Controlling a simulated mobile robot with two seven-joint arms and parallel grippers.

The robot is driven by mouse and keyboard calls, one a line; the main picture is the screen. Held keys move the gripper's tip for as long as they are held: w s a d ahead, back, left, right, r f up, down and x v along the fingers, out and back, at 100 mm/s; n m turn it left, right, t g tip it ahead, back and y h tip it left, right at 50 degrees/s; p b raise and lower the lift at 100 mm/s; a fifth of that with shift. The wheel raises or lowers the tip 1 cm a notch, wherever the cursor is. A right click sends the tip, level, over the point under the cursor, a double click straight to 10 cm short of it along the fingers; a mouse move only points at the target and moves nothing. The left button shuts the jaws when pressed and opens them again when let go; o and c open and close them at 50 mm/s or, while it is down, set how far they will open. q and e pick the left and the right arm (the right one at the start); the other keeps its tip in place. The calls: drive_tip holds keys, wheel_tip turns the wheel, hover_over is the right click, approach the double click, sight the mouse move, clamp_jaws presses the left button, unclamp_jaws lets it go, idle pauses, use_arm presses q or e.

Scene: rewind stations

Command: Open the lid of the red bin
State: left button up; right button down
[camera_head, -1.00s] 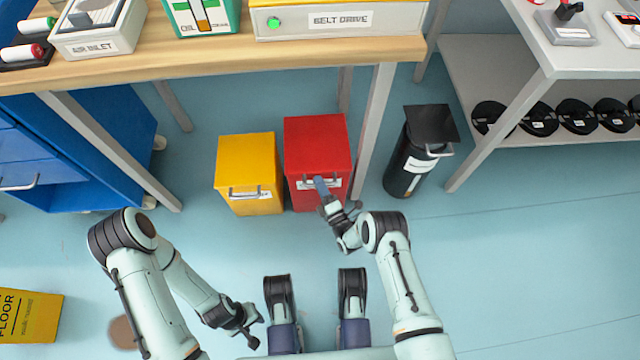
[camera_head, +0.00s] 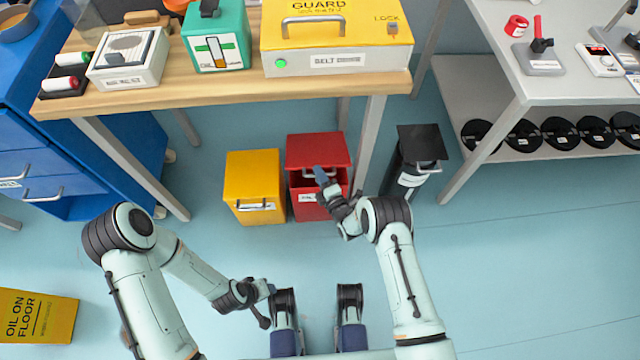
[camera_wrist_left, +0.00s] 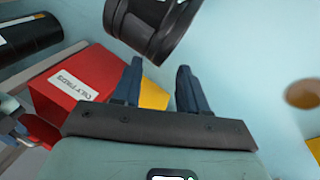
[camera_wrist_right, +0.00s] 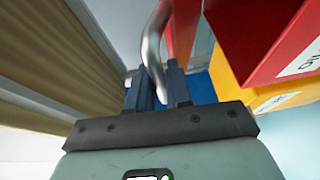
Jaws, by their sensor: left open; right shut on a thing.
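The red bin (camera_head: 318,208) stands on the floor under the workbench. Its lid (camera_head: 317,150) is raised part way at the front, with a dark gap showing above the front wall. My right gripper (camera_head: 321,176) is shut on the lid's metal handle; the curved handle (camera_wrist_right: 152,50) shows between its fingers in the right wrist view, with the red bin body (camera_wrist_right: 262,35) at the right. My left gripper (camera_head: 266,289) is open and empty, low over the floor. In the left wrist view the red bin (camera_wrist_left: 72,88) lies beyond its fingers (camera_wrist_left: 155,88).
A yellow bin (camera_head: 252,180) stands close left of the red one, lid shut. A black bin (camera_head: 402,183) stands to the right, past a bench leg. A yellow floor sign (camera_head: 38,317) is at lower left.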

use_arm(q)
drive_tip(key=shift+s+d+r+g+p, duration=0.35)
drive_tip(key=shift+s+r, duration=0.2)
drive_tip(key=shift+s, duration=0.25)
use_arm(e)
drive_tip(key=shift+w+r, duration=0.45)
drive_tip(key=shift+r, duration=0.35)
drive_tip(key=shift+w+r, duration=0.5)
drive_tip(key=shift+r, duration=0.25)
drive_tip(key=shift+w+r, duration=0.45)
drive_tip(key=shift+r, duration=0.35)
drive_tip(key=c, duration=1.1)
unclamp_jaws()
use_arm(q)
drive_tip(key=s+d+r+g+h+p, duration=0.1)
drive_tip(key=s+d+r+p, duration=0.1)
drive_tip(key=s+r+p, duration=0.1)
drive_tip(key=shift+s+r, duration=0.3)
drive_tip(key=shift+s, duration=0.4)
use_arm(e)
drive_tip(key=v, duration=1.3)
drive_tip(key=shift+s+f, duration=0.1)
drive_tip(key=shift+s, duration=0.2)
